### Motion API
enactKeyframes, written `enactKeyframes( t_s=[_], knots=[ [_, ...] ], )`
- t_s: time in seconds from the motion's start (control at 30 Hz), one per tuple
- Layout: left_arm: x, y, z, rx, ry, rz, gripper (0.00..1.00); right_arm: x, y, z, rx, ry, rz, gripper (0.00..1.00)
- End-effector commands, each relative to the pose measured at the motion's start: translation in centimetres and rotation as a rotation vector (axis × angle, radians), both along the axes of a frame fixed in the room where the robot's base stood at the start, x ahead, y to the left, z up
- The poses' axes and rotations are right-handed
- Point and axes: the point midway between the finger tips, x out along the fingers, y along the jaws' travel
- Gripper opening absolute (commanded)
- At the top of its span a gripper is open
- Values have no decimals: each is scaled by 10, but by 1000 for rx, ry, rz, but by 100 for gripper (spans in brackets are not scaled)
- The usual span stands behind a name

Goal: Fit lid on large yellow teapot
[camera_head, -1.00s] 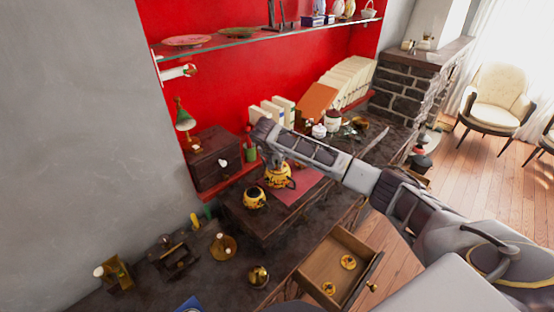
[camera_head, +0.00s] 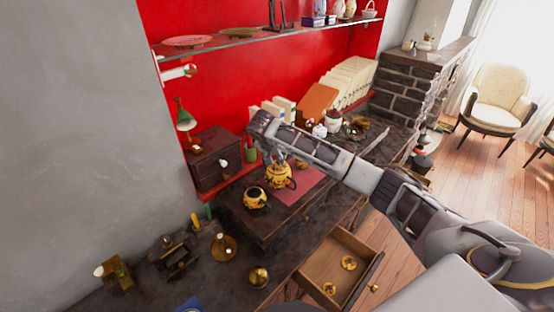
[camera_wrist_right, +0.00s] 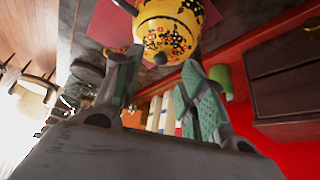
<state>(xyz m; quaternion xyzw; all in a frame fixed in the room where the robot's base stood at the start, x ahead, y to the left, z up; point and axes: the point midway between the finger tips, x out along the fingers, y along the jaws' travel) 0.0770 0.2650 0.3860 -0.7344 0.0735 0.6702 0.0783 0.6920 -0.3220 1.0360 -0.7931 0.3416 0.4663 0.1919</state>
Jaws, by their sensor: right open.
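The large yellow teapot (camera_head: 280,177) has a dark floral pattern and stands upright at the edge of a red mat. It also shows in the right wrist view (camera_wrist_right: 170,20), upside down in that picture. A patterned lid (camera_wrist_right: 165,44) with a dark knob (camera_wrist_right: 160,58) shows at its top; it appears seated, but I cannot see the whole rim. My right gripper (camera_head: 276,157) is just above the teapot. Its fingers are apart in the right wrist view (camera_wrist_right: 160,75), with the knob just beyond the tips and nothing held. My left gripper is out of view.
A dark wooden chest (camera_head: 212,158) and a green cup (camera_head: 250,154) stand behind.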

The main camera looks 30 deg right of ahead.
Motion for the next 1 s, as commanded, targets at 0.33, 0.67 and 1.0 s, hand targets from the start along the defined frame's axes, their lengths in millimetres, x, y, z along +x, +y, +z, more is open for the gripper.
enactKeyframes(
  t_s=[0.33,0.67,1.0],
  knots=[
    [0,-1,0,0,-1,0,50,-17,20,46,1,-3,1,41],
    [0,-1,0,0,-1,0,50,-26,29,69,1,-1,1,41],
    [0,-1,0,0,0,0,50,-26,29,70,1,-1,0,41]
  ],
)
